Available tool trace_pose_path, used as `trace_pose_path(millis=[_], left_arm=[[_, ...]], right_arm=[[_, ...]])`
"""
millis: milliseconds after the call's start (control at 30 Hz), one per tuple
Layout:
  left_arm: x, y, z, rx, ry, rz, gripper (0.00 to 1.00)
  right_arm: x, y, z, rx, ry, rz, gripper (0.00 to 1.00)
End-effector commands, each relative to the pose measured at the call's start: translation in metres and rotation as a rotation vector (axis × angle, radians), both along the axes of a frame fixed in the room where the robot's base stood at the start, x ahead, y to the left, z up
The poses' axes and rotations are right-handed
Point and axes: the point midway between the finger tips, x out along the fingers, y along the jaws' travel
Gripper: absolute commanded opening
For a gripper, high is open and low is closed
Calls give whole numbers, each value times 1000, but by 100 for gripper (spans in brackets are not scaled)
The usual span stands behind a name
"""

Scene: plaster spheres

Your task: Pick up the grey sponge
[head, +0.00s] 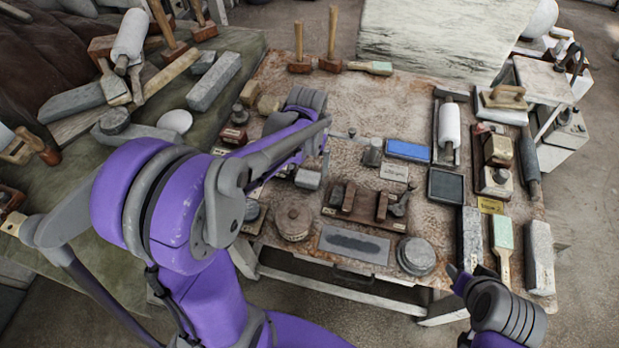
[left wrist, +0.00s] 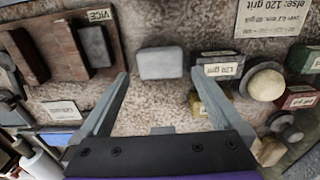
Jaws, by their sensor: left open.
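The grey sponge (left wrist: 161,63) is a pale grey block with rounded corners, lying on the worn tabletop in the left wrist view. In the head view it shows as a small grey block (head: 308,179) just on the near side of my left gripper (head: 309,162). In the left wrist view my left gripper (left wrist: 159,73) is open and empty, one fingertip to each side of the sponge; I cannot tell whether they touch it. My left forearm hides part of the table behind. My right gripper (head: 459,275) is low at the table's front right, its jaws unclear.
A brown vice (head: 365,203) stands right of the sponge. A labelled block (left wrist: 224,66) lies close to one finger in the left wrist view. A round lidded pot (head: 293,220) and a dark-streaked slab (head: 354,244) are in front. A blue box (head: 408,150) lies right.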

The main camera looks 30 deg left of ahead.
Motion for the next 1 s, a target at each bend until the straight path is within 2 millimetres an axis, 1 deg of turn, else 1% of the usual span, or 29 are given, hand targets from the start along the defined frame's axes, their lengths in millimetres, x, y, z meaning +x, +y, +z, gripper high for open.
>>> trace_pose_path(millis=[33,167,233,400,500,567,733,767,800,867,1000], left_arm=[[-2,0,-8,0,4,0,100],[-1,0,-13,0,1,0,100],[-1,0,-19,0,1,0,100],[1,0,-46,0,3,-1,100],[0,0,-59,0,3,-1,100],[1,0,-62,0,1,-1,100],[2,0,-60,0,-1,-1,100],[2,0,-59,0,-1,-1,98],[2,0,-59,0,-1,-1,91],[2,0,-59,0,-1,0,80],[2,0,-59,0,-1,0,55]], right_arm=[[-4,0,-6,0,7,0,50],[-5,0,-9,0,9,0,50],[-7,0,-12,0,13,0,50],[-14,0,-27,0,28,0,50],[-18,0,-35,0,35,0,50],[-19,0,-37,0,36,0,50],[-18,0,-34,0,34,0,50],[-18,0,-34,0,34,0,50],[-18,0,-34,0,34,0,50],[-18,0,-34,0,34,0,50],[-18,0,-34,0,34,0,50]])
